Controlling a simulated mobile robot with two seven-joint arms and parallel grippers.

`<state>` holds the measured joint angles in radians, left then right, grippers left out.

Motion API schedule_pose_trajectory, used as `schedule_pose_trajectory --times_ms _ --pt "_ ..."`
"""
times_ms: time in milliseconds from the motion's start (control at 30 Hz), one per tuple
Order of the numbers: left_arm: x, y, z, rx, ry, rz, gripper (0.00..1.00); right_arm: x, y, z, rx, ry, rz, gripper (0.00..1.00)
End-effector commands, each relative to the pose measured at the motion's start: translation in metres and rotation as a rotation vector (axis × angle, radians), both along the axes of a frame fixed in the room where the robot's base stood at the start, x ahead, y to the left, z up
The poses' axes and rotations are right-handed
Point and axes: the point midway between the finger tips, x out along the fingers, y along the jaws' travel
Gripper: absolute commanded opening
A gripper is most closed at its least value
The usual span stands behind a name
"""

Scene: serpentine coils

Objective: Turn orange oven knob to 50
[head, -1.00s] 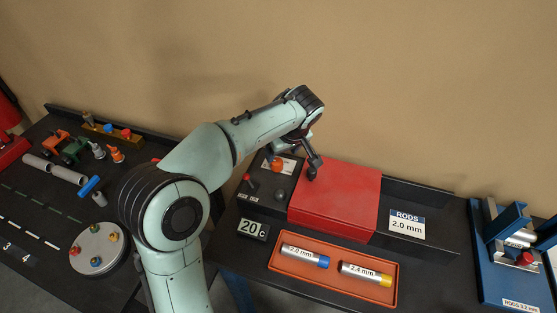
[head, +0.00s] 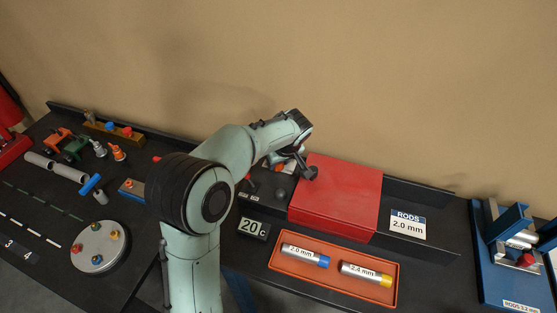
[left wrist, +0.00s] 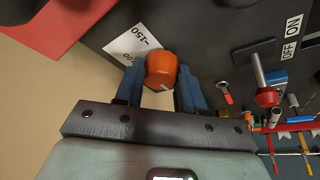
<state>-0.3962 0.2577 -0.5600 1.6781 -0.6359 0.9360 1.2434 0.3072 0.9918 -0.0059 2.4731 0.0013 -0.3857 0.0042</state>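The orange oven knob (left wrist: 161,70) shows in the left wrist view, with a pale pointer mark on its face. In the head view my left gripper (head: 291,164) is over the control panel and hides most of the knob. The display (head: 253,228) reads 20 C. My right gripper is not in view.
A red lid or box (head: 337,198) stands right beside the panel. A switch (left wrist: 262,85) marked ON and OFF is near the knob. An orange tray (head: 333,272) with two labelled rods lies in front. A blue stand (head: 515,260) is at far right.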

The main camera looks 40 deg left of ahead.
Motion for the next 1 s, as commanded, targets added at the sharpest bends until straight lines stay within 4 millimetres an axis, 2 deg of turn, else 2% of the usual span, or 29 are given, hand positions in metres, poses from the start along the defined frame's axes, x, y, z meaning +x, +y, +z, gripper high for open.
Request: schedule_pose_trajectory --times_ms 467,800,1000 --pt "-0.001 0.001 0.000 -0.001 -0.001 -0.072 0.08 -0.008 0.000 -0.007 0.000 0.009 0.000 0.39" --pt "-0.002 0.002 -0.001 0.001 -0.003 -0.333 0.08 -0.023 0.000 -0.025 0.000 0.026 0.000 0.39" --pt "-0.003 0.003 0.000 0.001 -0.003 -0.522 0.08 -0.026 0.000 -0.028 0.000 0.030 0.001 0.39"
